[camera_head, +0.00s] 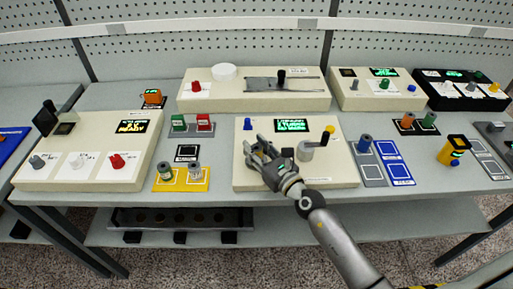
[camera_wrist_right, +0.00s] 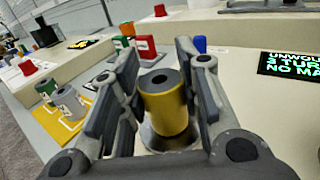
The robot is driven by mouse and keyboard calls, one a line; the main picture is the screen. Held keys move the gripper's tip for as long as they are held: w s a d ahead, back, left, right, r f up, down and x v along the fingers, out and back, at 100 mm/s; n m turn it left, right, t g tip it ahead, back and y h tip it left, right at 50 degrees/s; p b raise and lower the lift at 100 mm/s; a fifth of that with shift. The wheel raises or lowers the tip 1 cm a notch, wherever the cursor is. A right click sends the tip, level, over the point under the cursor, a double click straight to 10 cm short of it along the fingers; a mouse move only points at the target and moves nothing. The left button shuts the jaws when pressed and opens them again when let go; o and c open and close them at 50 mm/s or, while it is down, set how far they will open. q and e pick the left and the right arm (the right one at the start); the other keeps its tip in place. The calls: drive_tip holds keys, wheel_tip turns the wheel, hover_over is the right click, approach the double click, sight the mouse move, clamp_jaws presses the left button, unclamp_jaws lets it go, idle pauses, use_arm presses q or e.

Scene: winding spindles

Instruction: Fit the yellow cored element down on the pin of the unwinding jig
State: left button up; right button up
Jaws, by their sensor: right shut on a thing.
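The yellow cored element (camera_wrist_right: 166,103) is an upright yellow cylinder with a dark hole in its top, seen between the fingers of my right gripper (camera_head: 261,152) in the right wrist view. That gripper is shut on it, over the left part of the beige unwinding jig (camera_head: 340,175). A round metal plate (camera_wrist_right: 168,141) shows right under the element. Whether the element touches it is unclear. The pin is hidden, and in the head view the gripper mostly covers the element. My left gripper is not in view.
On the jig stand a blue knob (camera_head: 248,124), a lit display (camera_head: 292,125) and a white drum (camera_head: 306,151) with a yellow-knobbed crank close to the gripper's right. A yellow mat (camera_head: 181,186) with two spools lies left. Blue and grey pads (camera_head: 393,165) lie right.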

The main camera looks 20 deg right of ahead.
drive_tip(key=o, duration=1.1)
drive_tip(key=v, duration=1.1)
drive_tip(key=shift+s, duration=0.25)
drive_tip(key=shift+s+d, duration=0.1)
drive_tip(key=shift+s, duration=0.15)
